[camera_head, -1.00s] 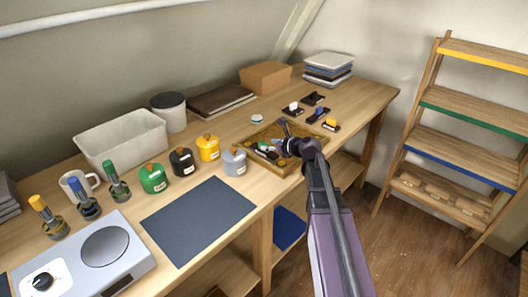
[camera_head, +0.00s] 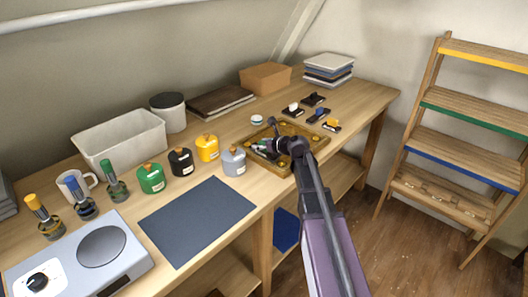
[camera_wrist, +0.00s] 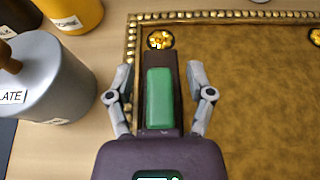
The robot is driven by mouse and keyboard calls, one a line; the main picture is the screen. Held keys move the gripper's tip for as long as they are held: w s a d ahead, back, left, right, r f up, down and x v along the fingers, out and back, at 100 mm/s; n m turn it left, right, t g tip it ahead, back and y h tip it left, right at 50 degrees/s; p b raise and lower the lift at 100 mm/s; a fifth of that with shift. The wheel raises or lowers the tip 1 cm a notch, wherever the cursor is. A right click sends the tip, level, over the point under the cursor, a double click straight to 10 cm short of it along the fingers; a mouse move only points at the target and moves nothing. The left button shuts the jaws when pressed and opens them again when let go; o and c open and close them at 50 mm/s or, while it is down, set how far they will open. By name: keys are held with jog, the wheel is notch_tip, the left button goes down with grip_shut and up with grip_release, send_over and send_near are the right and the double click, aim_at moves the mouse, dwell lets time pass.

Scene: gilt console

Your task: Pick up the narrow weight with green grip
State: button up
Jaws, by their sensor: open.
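The weight with a green grip (camera_wrist: 159,98) is in the wrist view. It is a narrow dark bar with a green block along its top, lying in the left part of the gilt-edged tray (camera_wrist: 260,110). My gripper (camera_wrist: 158,70) is open, with one grey finger on each side of the bar and visible gaps between. In the head view my gripper (camera_head: 268,146) is over the left part of the tray (camera_head: 312,132). My wrist hides much of the tray there, and the weight is hard to make out.
A grey canister (camera_wrist: 55,80) stands close to the left finger, outside the tray; it also shows in the head view (camera_head: 233,161). A yellow canister (camera_head: 208,148) is beyond it. Several dark weights with coloured grips (camera_head: 317,116) lie right of the tray. A dark mat (camera_head: 198,222) lies in front.

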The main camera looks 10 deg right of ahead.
aim_at(261, 141)
jog(key=shift+c, duration=0.2)
grip_shut()
jog(key=shift+r, duration=0.1)
notch_tip(261, 141, up, 3)
jog(key=p, duration=0.3)
jog(key=shift+r+p, duration=0.2)
jog(key=shift+p, duration=0.15)
jog(key=s+r+p, duration=0.1)
jog(key=s, duration=1.5)
jog(key=shift+r, duration=0.2)
